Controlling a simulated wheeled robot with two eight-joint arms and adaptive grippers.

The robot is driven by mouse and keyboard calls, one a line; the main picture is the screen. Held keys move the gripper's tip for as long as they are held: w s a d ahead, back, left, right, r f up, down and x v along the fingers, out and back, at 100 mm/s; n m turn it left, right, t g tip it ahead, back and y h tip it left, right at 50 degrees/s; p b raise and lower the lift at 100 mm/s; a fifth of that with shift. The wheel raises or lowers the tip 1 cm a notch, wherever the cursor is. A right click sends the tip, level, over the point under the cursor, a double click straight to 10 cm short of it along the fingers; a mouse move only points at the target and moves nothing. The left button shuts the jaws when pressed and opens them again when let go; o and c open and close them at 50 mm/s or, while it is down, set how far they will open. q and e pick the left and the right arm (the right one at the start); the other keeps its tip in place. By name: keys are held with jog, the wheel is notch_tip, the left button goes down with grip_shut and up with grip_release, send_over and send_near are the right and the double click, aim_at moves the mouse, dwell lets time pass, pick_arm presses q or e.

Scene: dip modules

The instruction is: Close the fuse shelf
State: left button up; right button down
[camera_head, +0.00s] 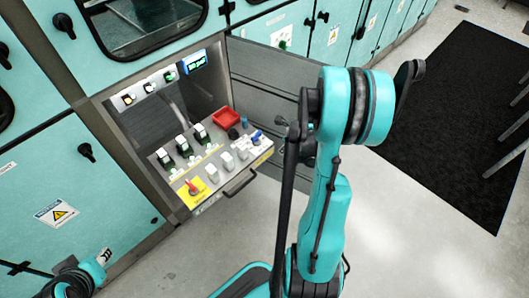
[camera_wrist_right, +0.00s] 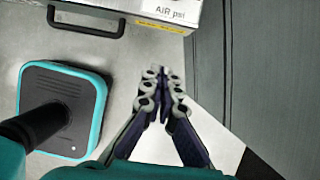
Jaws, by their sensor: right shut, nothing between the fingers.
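The fuse shelf (camera_head: 214,196) is pulled out from the open cabinet bay, with breakers, knobs, a red tray and a yellow-backed red switch on top. Its black bar handle (camera_head: 240,184) is on the front edge. In the right wrist view the shelf front (camera_wrist_right: 200,12) and the handle (camera_wrist_right: 85,30) show at the top. My right gripper (camera_wrist_right: 163,72) is shut and empty, apart from the shelf front and to the right of the handle in that view. In the head view my right arm hides much of this gripper.
An open grey-lined cabinet door (camera_head: 258,85) stands to the right of the shelf; it also shows in the right wrist view (camera_wrist_right: 282,60). Closed teal cabinets line the wall. A black floor mat (camera_head: 455,110) lies at right. The floor in front of the shelf is clear.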

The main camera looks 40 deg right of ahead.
jog(key=b, duration=0.5)
send_near(269, 151)
notch_tip(269, 151, down, 5)
jog(key=s+a, duration=0.2)
jog(key=s, duration=0.1)
jog(key=shift+w+a+r, duration=0.1)
jog(key=shift+w+a, duration=0.05)
jog(key=shift+w, duration=0.9)
jog(key=shift+w+a+r, duration=0.1)
jog(key=shift+w, duration=0.9)
